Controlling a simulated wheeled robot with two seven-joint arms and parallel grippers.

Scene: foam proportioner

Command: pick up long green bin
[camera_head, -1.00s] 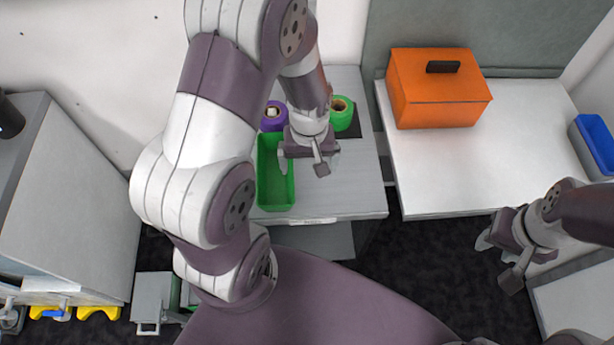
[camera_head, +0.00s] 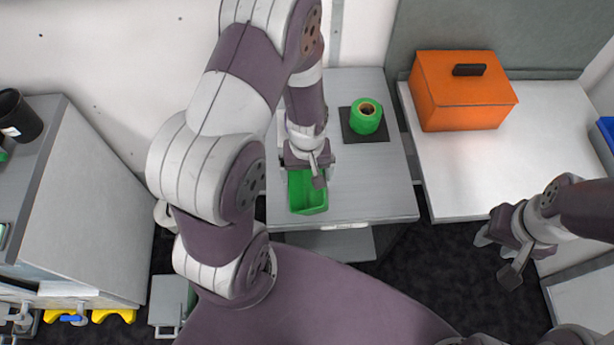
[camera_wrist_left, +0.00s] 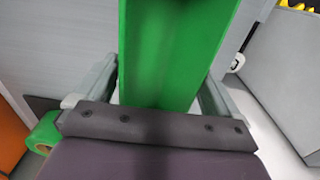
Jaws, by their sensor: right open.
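The long green bin (camera_head: 308,200) lies on the grey table at the centre of the head view, its near end showing. My left gripper (camera_head: 306,168) is over it and hides its far part. In the left wrist view, the bin (camera_wrist_left: 170,50) runs between my two left fingers, one along each side. The fingers are close to its walls; whether they press on it I cannot tell. My right gripper (camera_head: 496,258) is open and empty, over the dark floor in front of the white table at right.
A green roll (camera_head: 366,116) stands on a dark square pad right of the bin. An orange box (camera_head: 464,92) with a black handle is on the white table (camera_head: 470,170). A grey cabinet (camera_head: 85,210) stands at left. The grey table's right front is clear.

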